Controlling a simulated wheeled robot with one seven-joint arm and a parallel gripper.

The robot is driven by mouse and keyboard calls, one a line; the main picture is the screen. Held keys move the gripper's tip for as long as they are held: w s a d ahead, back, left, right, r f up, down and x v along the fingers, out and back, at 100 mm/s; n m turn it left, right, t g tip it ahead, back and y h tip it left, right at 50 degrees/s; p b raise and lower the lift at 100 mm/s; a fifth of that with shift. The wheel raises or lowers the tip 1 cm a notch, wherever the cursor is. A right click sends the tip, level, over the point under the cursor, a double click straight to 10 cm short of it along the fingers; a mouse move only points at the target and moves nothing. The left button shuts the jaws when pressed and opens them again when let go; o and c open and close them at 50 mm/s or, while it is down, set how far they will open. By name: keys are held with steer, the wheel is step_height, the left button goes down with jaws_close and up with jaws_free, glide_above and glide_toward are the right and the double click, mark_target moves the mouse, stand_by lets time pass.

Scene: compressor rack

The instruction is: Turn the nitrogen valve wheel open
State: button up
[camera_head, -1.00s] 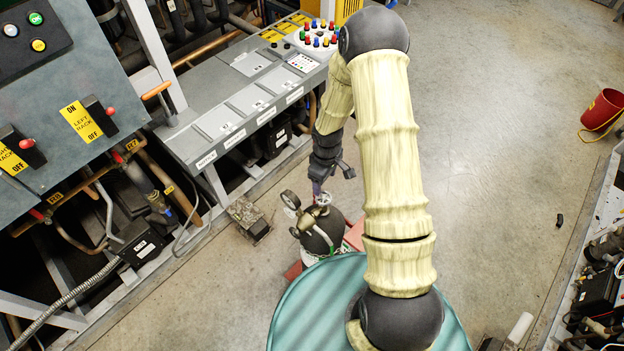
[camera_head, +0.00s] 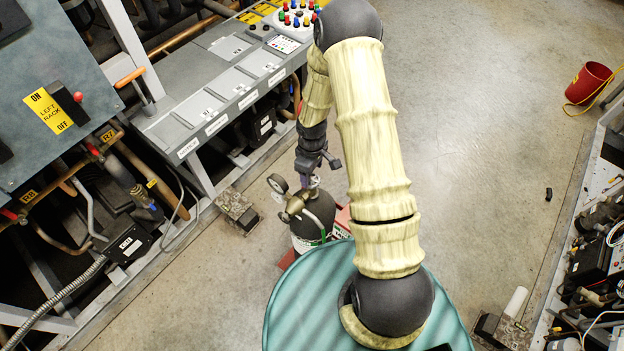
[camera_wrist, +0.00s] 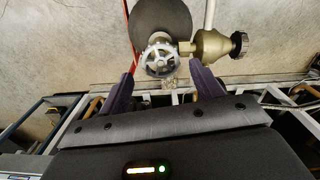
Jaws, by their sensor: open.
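The nitrogen valve wheel (camera_wrist: 160,55) is a small silver spoked handwheel on top of a dark cylinder (camera_head: 316,215). In the wrist view the wheel lies between and just beyond the fingertips of my gripper (camera_wrist: 163,75). The two dark fingers are open, one on each side, with the wheel not gripped. A brass regulator (camera_wrist: 212,45) with a black knob joins the valve on the right in that view. In the head view my gripper (camera_head: 315,183) hangs over the cylinder top and hides most of the wheel. A round gauge (camera_head: 278,183) stands left of it.
A grey control panel and rack (camera_head: 60,90) stand at the left. A sloped grey console (camera_head: 220,90) runs behind the cylinder. A small metal block (camera_head: 238,210) lies on the floor to its left. A red bucket (camera_head: 589,82) stands far right on open concrete floor.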

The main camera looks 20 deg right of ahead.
mark_target(312, 179)
step_height(312, 179, down, 4)
steer(key=shift+f+b, duration=0.1)
steer(key=shift+b, duration=1.1)
steer(key=shift+r+m, duration=0.4)
steer(key=shift+m, duration=0.4)
steer(key=m, duration=0.3)
steer(key=shift+s+a+r, duration=0.1)
steer(key=m+b, duration=0.1)
steer(key=m, duration=0.3)
steer(key=shift+m, duration=0.4)
steer(key=m, duration=0.4)
steer(key=c, duration=0.7)
